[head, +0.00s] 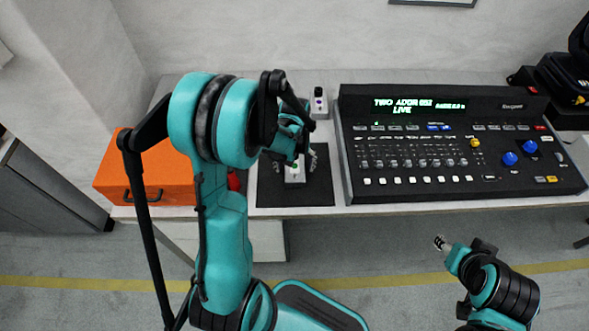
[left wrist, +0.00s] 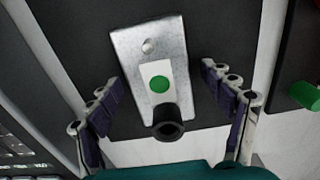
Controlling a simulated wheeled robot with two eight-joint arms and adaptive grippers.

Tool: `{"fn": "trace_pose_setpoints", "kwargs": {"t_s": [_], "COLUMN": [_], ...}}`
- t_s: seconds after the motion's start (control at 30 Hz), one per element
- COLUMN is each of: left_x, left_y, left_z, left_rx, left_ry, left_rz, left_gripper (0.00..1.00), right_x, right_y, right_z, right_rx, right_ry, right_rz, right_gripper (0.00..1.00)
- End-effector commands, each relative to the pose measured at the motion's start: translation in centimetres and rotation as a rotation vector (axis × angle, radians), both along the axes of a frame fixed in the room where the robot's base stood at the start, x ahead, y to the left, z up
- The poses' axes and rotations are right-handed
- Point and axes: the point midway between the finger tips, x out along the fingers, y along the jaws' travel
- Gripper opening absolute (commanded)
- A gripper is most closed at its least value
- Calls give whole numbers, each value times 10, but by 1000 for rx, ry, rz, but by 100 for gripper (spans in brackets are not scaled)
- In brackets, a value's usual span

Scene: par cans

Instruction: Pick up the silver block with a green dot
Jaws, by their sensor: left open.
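The silver block (left wrist: 130,48) has a white label with a green dot (left wrist: 159,84), a round stud and a black ring at one end. It lies on a black mat (head: 318,188), and part of it shows under my left gripper in the head view (head: 295,178). My left gripper (head: 299,160) is over the block. In the left wrist view its fingers (left wrist: 170,108) are spread apart on either side of the block's ring end, with gaps and no grip. My right gripper (head: 440,243) is low in front of the table; its fingers are too small to read.
A similar block with a purple dot (head: 319,103) stands behind the mat. A black lighting console (head: 450,150) fills the table to the right. An orange case (head: 145,170) is at the left, with a red object (head: 234,180) beside the mat. Dark lamps (head: 560,80) are at far right.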

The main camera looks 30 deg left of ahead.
Motion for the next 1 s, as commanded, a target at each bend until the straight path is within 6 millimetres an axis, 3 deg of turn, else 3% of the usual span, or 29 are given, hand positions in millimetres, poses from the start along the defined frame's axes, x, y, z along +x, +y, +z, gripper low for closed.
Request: {"fn": "trace_pose_setpoints", "kwargs": {"t_s": [0.03,0.07,0.3,0.67,0.97,1.0], "left_x": [0,0,0,0,0,-2], "left_y": [0,0,0,0,0,-10], "left_z": [0,0,0,6,48,51], "left_rx": [0,0,0,0,0,0], "left_ry": [0,0,0,0,0,0], "left_rz": [0,0,0,0,0,-3], "left_gripper": [76,68,5,4,4,4], "right_x": [0,0,0,0,0,0], "right_y": [0,0,0,0,0,0], "right_z": [0,0,0,3,25,27], "right_rx": [0,0,0,0,0,0], "right_ry": [0,0,0,0,0,0], "right_rz": [0,0,0,0,0,0], "right_gripper": [47,47,47,47,47,47]}}
